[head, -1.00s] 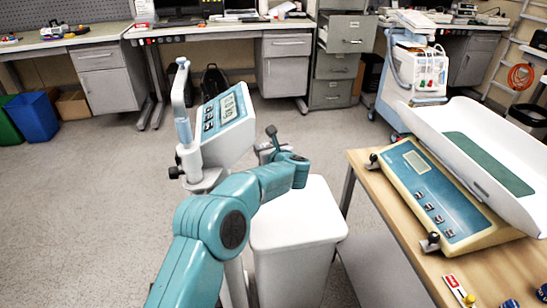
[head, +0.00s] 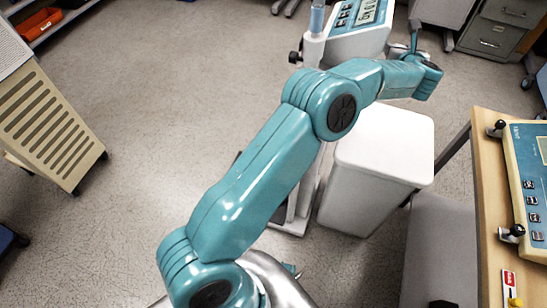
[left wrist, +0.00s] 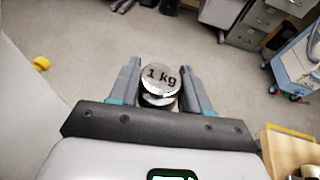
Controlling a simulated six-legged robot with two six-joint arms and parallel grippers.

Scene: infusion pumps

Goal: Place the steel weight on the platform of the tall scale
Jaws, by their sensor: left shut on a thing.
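The steel weight (left wrist: 161,78) is a shiny cylinder marked "1 kg" in the left wrist view. My left gripper (left wrist: 161,70) is shut on it, with a grey finger on either side. In the head view my teal left arm reaches toward the top right, and its wrist (head: 425,75) is right of the tall scale's display head (head: 350,28). The gripper's fingers and the weight cannot be made out there. The tall scale's column and low base (head: 291,222) stand on the floor, mostly hidden behind my arm. My right gripper is not in view.
A white bin (head: 385,155) stands right beside the tall scale, below my wrist. A wooden table (head: 488,200) with a blue-panelled bench scale (head: 530,175) is at the right. A slatted beige unit (head: 50,120) is at the left. Open floor lies between.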

